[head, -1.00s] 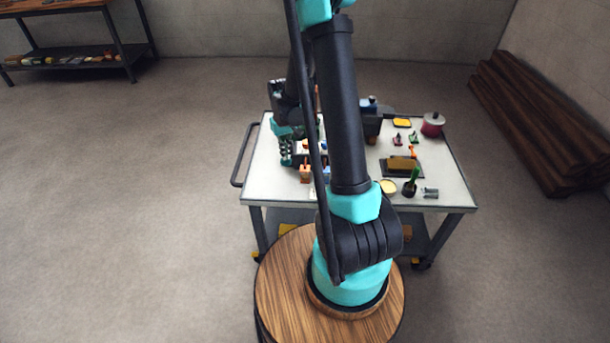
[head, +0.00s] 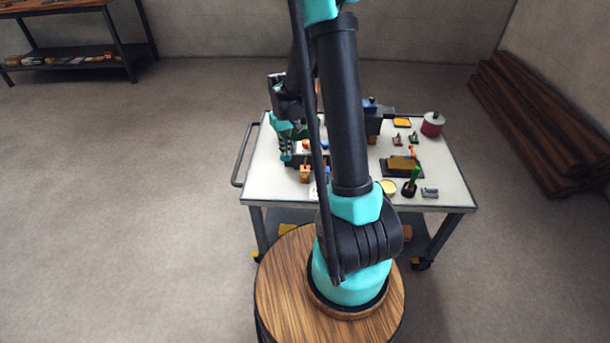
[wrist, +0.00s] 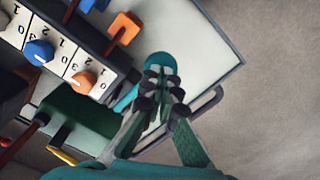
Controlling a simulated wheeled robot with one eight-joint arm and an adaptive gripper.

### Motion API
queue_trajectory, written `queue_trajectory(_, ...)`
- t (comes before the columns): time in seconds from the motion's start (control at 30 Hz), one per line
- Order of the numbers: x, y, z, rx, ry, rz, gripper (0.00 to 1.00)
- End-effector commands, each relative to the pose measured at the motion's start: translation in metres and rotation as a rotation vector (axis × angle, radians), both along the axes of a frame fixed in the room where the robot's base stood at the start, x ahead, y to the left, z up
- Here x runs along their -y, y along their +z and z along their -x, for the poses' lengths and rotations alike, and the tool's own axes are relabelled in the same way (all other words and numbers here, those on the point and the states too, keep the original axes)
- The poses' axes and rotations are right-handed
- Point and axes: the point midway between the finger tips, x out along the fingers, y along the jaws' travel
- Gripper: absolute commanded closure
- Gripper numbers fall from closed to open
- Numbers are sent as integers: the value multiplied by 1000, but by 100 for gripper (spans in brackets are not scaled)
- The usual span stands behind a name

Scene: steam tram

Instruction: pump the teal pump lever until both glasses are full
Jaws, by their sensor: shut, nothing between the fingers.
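In the wrist view my gripper (wrist: 165,93) is shut and empty, its dark fingertips together. A teal rounded piece (wrist: 159,62), likely the end of the teal pump lever, shows just past the fingertips, with a teal bar running down and left behind them. I cannot tell whether the fingers touch it. In the head view my gripper (head: 286,155) is over the left part of the white cart top (head: 265,180). The lever cannot be made out there. I cannot make out the two glasses in either view; my arm hides the middle of the cart.
In the wrist view, a numbered panel with a blue knob (wrist: 38,52) and an orange knob (wrist: 83,81) lies left of my gripper, near an orange block (wrist: 125,27). On the cart's right stand a red pot (head: 432,126) and small items. A rail (head: 243,155) edges the left side.

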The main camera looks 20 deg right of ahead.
Motion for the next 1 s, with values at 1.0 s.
queue_trajectory(1.0,0,-27,0,0,0,0,100)
